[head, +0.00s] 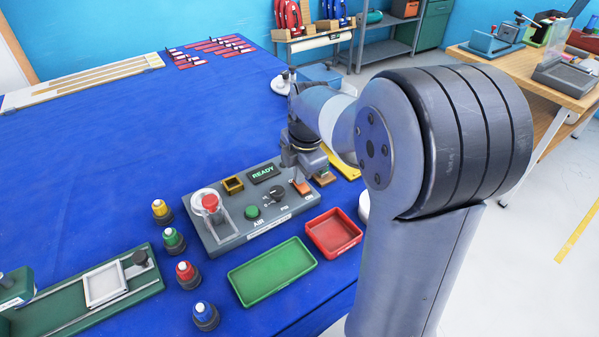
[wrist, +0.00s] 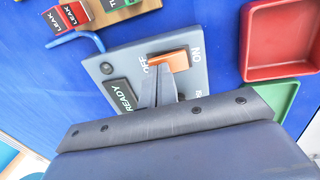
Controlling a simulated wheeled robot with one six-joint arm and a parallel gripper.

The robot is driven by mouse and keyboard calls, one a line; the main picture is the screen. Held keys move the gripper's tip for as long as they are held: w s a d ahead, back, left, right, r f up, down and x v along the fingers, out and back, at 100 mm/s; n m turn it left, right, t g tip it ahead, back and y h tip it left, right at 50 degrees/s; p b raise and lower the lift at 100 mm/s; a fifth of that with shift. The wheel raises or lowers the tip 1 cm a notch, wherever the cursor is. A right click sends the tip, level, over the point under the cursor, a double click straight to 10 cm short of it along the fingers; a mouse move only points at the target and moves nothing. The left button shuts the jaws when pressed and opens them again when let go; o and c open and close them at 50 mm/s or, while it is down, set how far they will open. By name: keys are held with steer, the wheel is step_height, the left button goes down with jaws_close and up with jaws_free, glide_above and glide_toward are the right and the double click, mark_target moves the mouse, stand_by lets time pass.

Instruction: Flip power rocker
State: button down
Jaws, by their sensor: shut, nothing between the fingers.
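The orange power rocker (wrist: 174,60) sits at one end of the grey control panel (wrist: 104,66), between printed OFF and ON labels, in the wrist view. It also shows in the head view (head: 302,188), close below my gripper. My gripper (wrist: 158,76) is shut and empty. Its fingertips reach the rocker's near edge toward the OFF side; I cannot tell whether they touch it. The display (head: 264,173) reads READY in green.
The panel (head: 232,240) also carries a red button under a clear cover (head: 210,203), a green button (head: 252,212) and a black knob (head: 277,192). A green tray (head: 272,271) and a red tray (head: 334,233) lie in front. Several coloured buttons stand left.

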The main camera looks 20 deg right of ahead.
steer(key=shift+p, duration=0.45)
steer(key=shift+w+a+g+p, duration=0.1)
steer(key=shift+w+g+p, duration=0.05)
steer(key=shift+g+p, duration=0.35)
steer(key=shift+f+b, duration=0.25)
steer(key=shift+b, duration=0.05)
steer(key=shift+s+d, duration=0.3)
steer(key=shift+s, duration=0.55)
steer(key=shift+r, duration=0.15)
